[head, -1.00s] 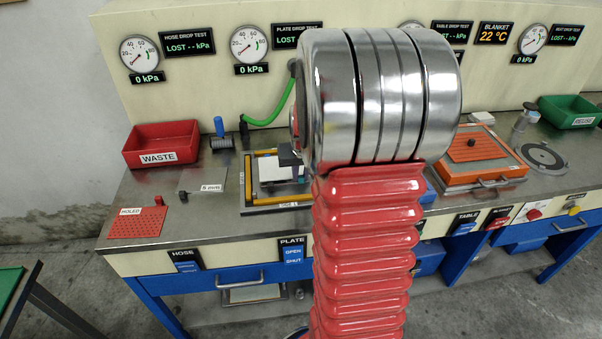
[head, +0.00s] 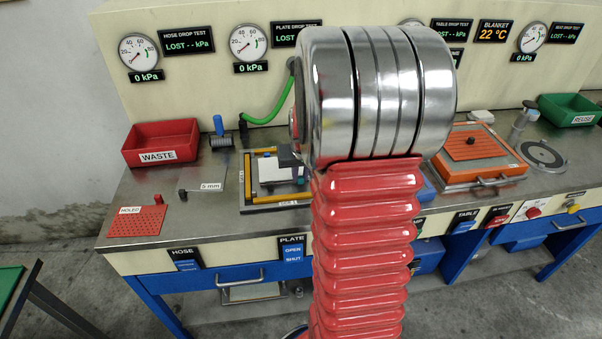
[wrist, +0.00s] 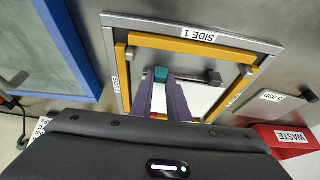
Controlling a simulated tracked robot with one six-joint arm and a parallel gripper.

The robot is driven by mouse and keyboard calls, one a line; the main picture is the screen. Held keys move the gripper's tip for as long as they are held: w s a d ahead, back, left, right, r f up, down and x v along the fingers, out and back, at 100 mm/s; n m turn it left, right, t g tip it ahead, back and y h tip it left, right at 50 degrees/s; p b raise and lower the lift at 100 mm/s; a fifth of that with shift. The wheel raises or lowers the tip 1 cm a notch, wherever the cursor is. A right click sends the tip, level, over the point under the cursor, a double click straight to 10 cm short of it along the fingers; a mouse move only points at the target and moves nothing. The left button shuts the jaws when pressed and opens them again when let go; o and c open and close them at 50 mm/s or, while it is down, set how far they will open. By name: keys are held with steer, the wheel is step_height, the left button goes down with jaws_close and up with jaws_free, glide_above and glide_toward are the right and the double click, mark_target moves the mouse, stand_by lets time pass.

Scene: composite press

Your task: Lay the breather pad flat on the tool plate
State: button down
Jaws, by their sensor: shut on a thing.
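The tool plate (head: 247,205) lies on the bench, with yellow strips around its edge and a SIDE 1 label; it also shows in the wrist view (wrist: 150,27). A white sheet, which looks like the breather pad (head: 268,172), is inside the yellow border, under my gripper; it also shows in the wrist view (wrist: 200,100). My gripper (wrist: 160,82) is over the plate, its purple fingers shut on a small teal block that seems to belong to the pad. The fingers hide part of the pad. I cannot tell whether the pad touches the plate.
A dark fitting (wrist: 213,78) sits near the border. Left of the plate are a clear 5 mm sheet (head: 198,180), a red holed sheet (head: 137,221) and the red WASTE bin (head: 160,146). A green hose (head: 268,112) hangs behind. My red arm hides the bench's middle.

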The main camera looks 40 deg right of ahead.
steer(key=shift+f, duration=0.15)
stand_by(0.8)
steer(key=c, duration=1.6)
jaws_free()
steer(key=v, duration=1.3)
steer(key=shift+s+r, duration=0.15)
steer(key=shift+r, duration=0.15)
